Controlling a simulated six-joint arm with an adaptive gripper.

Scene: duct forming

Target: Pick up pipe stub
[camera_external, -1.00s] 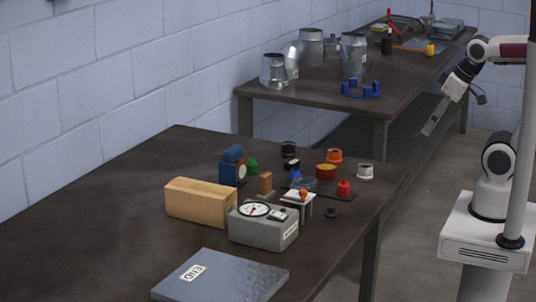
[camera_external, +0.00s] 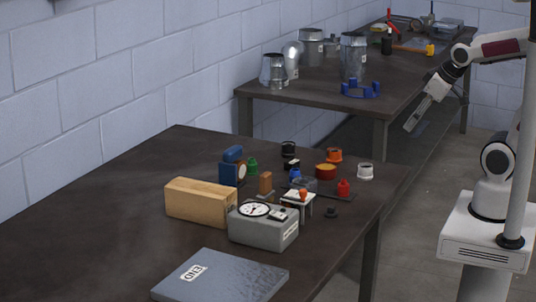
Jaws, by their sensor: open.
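I cannot tell for sure which piece is the pipe stub. Several grey sheet-metal duct pieces stand on the far table: a flared one (camera_external: 272,72) at the left, a bent one (camera_external: 292,60), a wide one (camera_external: 311,46) and a tall one (camera_external: 353,56) at the right. Short round fittings stand on the near table: a black one (camera_external: 288,149), an orange one (camera_external: 334,155) and a white one (camera_external: 365,171). My gripper (camera_external: 410,127) is open, pointing down and left, apart from all of these, in front of the far table's right edge.
A blue ring-shaped holder (camera_external: 361,90) lies near the far table's front edge. Tools lie at its back end. The near table's left part is clear.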

